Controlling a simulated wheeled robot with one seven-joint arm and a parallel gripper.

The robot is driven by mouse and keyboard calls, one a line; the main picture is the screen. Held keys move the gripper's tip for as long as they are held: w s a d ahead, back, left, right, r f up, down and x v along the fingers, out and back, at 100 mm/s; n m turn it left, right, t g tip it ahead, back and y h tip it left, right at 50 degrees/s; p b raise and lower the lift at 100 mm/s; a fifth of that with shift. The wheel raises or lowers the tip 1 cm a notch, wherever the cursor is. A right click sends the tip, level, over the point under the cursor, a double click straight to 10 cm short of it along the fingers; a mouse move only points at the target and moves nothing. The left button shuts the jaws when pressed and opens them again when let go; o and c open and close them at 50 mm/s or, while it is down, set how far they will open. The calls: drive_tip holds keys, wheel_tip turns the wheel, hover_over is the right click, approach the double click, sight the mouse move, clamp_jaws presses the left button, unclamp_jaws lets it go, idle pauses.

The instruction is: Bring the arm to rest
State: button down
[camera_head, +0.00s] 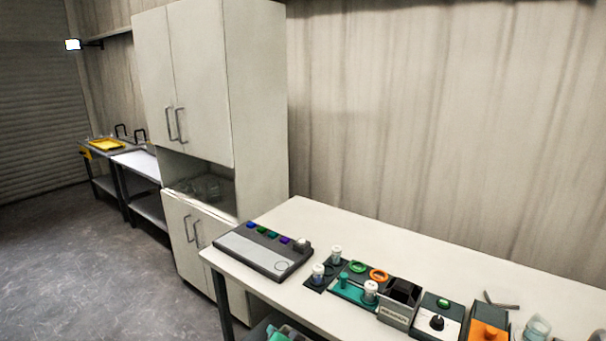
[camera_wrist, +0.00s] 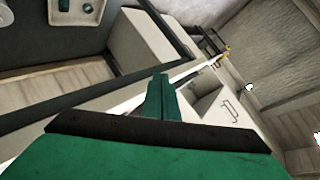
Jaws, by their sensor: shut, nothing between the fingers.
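My gripper (camera_wrist: 162,97) shows in the wrist view with its green fingers together and nothing between them. It is clear of the furniture, and the room behind it looks tilted. The head view does not show my arm or my gripper.
In the head view a white bench (camera_head: 330,215) carries a grey panel with coloured knobs (camera_head: 263,249), small jars, a black box (camera_head: 400,302) and an orange device (camera_head: 489,325). A tall cabinet (camera_head: 200,90) stands left of it. The floor (camera_head: 85,260) at left is clear.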

drive_tip(key=s+f+t+h, duration=0.1)
drive_tip(key=s+f, duration=0.3)
drive_tip(key=s, duration=0.5)
drive_tip(key=s+d+f+m+t+h, duration=0.15)
drive_tip(key=s+f, duration=0.25)
drive_tip(key=s, duration=0.5)
drive_tip(key=s+f+h, duration=0.1)
drive_tip(key=s+f, duration=0.3)
drive_tip(key=s, duration=0.6)
drive_tip(key=s+d+r+n, duration=0.1)
drive_tip(key=s+d+r, duration=0.1)
drive_tip(key=s, duration=0.6)
drive_tip(key=s+d+r+n+t+h, duration=0.1)
drive_tip(key=s+d+r+n, duration=0.1)
drive_tip(key=s+r, duration=0.3)
drive_tip(key=s+d+r+n+t+h, duration=0.1)
drive_tip(key=s+d+r+n, duration=0.1)
drive_tip(key=s, duration=0.9)
drive_tip(key=shift+d+r, duration=0.35)
drive_tip(key=shift+r, duration=0.45)
